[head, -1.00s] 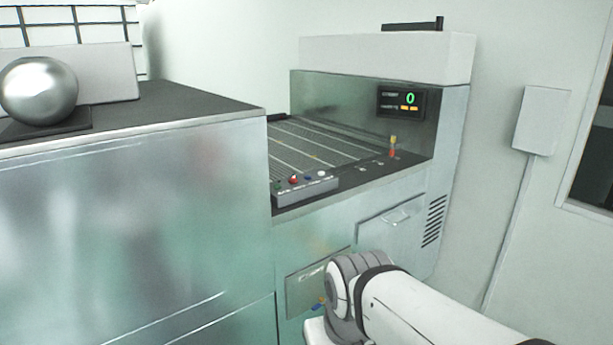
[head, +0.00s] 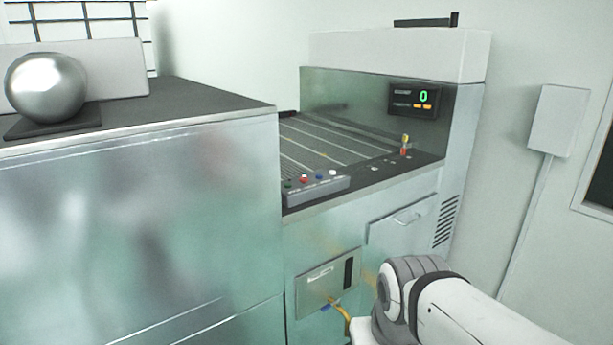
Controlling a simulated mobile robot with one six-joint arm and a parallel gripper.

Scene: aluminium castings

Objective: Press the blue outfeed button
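In the head view, a grey button box (head: 318,189) sits at the near edge of the machine's ribbed bed. Its sloped face carries a row of small buttons: green at the left, then red, then the blue button (head: 319,178), then white at the right. The labels are too small to read. My arm enters from the bottom right, low and in front of the machine. My gripper is not in view.
The machine's bed (head: 345,140) is ribbed. A steel cabinet (head: 140,230) with a metal ball (head: 46,87) on top stands left. A wall box (head: 559,120) hangs right.

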